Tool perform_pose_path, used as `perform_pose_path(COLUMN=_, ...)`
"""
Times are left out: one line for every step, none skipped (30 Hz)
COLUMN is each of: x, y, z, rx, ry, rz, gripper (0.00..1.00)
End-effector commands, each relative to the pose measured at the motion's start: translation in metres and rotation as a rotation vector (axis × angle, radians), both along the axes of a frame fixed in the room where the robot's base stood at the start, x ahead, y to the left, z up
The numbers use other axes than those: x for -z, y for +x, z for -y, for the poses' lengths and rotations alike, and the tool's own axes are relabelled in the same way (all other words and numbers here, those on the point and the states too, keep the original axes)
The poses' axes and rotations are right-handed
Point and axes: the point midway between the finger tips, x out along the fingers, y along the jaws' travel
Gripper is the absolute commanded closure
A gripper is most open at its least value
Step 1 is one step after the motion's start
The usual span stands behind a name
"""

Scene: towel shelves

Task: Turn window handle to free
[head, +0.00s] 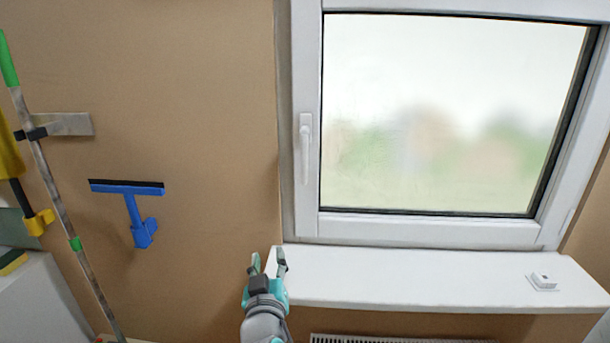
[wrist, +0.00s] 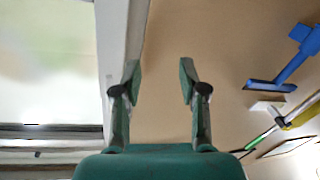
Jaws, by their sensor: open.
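The white window handle (head: 306,146) is on the left side of the window frame (head: 307,60) in the head view and points straight down. The window looks closed. My gripper (head: 268,258) is open and empty, below and to the left of the handle, near the left end of the windowsill, and apart from the handle. In the wrist view my gripper (wrist: 160,82) shows its two fingers spread, with the tan wall and the white frame edge (wrist: 124,40) beyond them. The handle cannot be made out in the wrist view.
The white windowsill (head: 430,278) juts out below the window, with a small white object (head: 542,282) at its right. A radiator (head: 400,340) is under it. A blue squeegee (head: 130,200) and a pole (head: 55,190) are on the left wall. The wall between squeegee and window is clear.

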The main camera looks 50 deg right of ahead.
Motion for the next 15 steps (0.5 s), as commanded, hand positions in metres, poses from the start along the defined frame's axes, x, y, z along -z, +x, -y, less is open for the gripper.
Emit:
perform_pose_path(x=-0.021, y=0.004, z=0.007, rx=0.037, ry=0.009, rz=0.028, gripper=0.58)
perform_pose_path(x=-0.030, y=0.005, z=0.011, rx=0.059, ry=0.016, rz=0.040, gripper=0.58)
perform_pose_path(x=-0.043, y=0.006, z=0.016, rx=0.090, ry=0.025, rz=0.056, gripper=0.58)
perform_pose_path(x=-0.053, y=0.007, z=0.020, rx=0.112, ry=0.034, rz=0.070, gripper=0.58)
perform_pose_path(x=-0.063, y=0.007, z=0.024, rx=0.136, ry=0.042, rz=0.083, gripper=0.58)
perform_pose_path(x=-0.075, y=0.007, z=0.029, rx=0.165, ry=0.055, rz=0.101, gripper=0.58)
perform_pose_path(x=-0.085, y=0.006, z=0.032, rx=0.188, ry=0.065, rz=0.114, gripper=0.58)
perform_pose_path(x=-0.094, y=0.005, z=0.035, rx=0.208, ry=0.075, rz=0.128, gripper=0.58)
perform_pose_path(x=-0.105, y=0.004, z=0.039, rx=0.235, ry=0.087, rz=0.144, gripper=0.58)
perform_pose_path(x=-0.113, y=0.003, z=0.042, rx=0.254, ry=0.098, rz=0.155, gripper=0.58)
perform_pose_path(x=-0.120, y=0.001, z=0.044, rx=0.272, ry=0.107, rz=0.166, gripper=0.58)
perform_pose_path(x=-0.129, y=-0.001, z=0.047, rx=0.292, ry=0.119, rz=0.180, gripper=0.58)
perform_pose_path(x=-0.134, y=-0.002, z=0.049, rx=0.306, ry=0.128, rz=0.189, gripper=0.58)
perform_pose_path(x=-0.139, y=-0.003, z=0.051, rx=0.318, ry=0.135, rz=0.197, gripper=0.58)
perform_pose_path(x=-0.145, y=-0.005, z=0.052, rx=0.331, ry=0.144, rz=0.207, gripper=0.58)
